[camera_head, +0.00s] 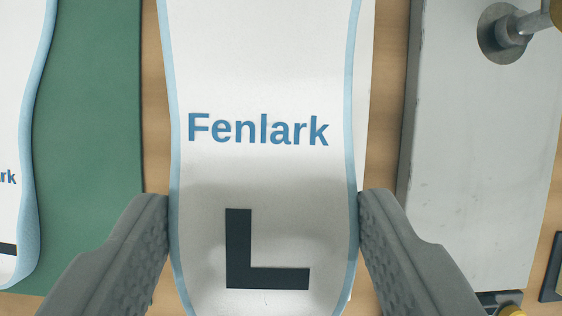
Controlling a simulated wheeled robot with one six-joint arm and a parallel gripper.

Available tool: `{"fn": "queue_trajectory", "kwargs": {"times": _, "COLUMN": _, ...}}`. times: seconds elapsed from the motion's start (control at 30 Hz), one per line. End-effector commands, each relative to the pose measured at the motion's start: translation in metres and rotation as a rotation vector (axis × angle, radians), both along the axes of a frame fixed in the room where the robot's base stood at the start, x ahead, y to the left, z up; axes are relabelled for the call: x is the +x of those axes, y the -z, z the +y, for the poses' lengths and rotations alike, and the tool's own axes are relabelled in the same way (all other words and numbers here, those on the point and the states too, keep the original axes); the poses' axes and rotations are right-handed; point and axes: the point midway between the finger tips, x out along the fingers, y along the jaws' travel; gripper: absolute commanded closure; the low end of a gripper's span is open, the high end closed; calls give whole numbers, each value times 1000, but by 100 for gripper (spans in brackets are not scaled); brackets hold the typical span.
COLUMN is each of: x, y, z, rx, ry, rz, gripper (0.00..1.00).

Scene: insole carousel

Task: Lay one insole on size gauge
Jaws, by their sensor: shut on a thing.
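A white insole (263,175) with a light blue edge, blue "Fenlark" lettering and a black L fills the middle of the view. My gripper (263,205) is shut on it, one grey finger at each long side near the L. A strip of a pale flat thing (366,70) shows beyond the insole's right edge. The insole hides the rest of it, so I cannot tell whether it is the size gauge or whether the insole touches it. Both ends of the held insole run out of view.
At left, another insole (15,110) with a blue edge lies on a green mat (90,130). At right is a grey metal plate (480,150) with a metal post (515,28) near its top. Narrow strips of bare wooden table (386,100) show between them.

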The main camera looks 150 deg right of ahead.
Motion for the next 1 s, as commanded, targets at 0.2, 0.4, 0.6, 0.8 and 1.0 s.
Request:
{"fn": "queue_trajectory", "kwargs": {"times": 0.2, "x": 0, "y": 25, "z": 0, "rx": 1, "ry": 1, "rz": -1, "gripper": 63}}
{"fn": "queue_trajectory", "kwargs": {"times": 0.4, "x": 0, "y": 39, "z": 0, "rx": 0, "ry": 1, "rz": 1, "gripper": 63}}
{"fn": "queue_trajectory", "kwargs": {"times": 0.6, "x": 0, "y": 63, "z": 0, "rx": 0, "ry": 1, "rz": 0, "gripper": 63}}
{"fn": "queue_trajectory", "kwargs": {"times": 0.8, "x": 0, "y": 64, "z": 0, "rx": 1, "ry": 1, "rz": -1, "gripper": 63}}
{"fn": "queue_trajectory", "kwargs": {"times": 1.0, "x": 0, "y": 66, "z": 0, "rx": 0, "ry": 1, "rz": 0, "gripper": 37}}
